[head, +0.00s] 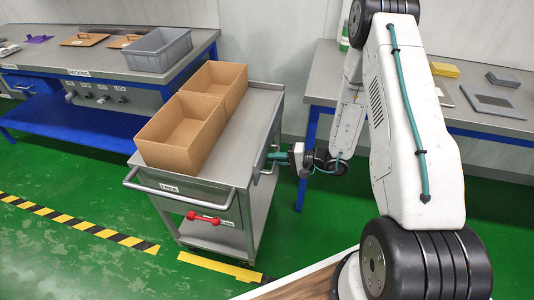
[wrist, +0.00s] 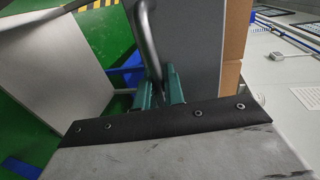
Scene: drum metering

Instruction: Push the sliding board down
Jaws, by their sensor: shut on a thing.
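My gripper (head: 274,157) is at the right side of a grey metal cart (head: 262,112). Its teal fingers are shut on the cart's side handle (head: 258,183), a bent grey tube. In the wrist view, the handle (wrist: 147,35) runs down between the two fingers (wrist: 159,85). Part of the grip is hidden behind the near end of my gripper. I cannot pick out a sliding board for certain in either view.
Two open cardboard boxes (head: 180,146) stand on the cart. A red handle (head: 203,217) is on its front. A left bench (head: 100,58) carries a grey bin (head: 158,50); a right bench (head: 480,95) holds flat items. Green floor is open at front left.

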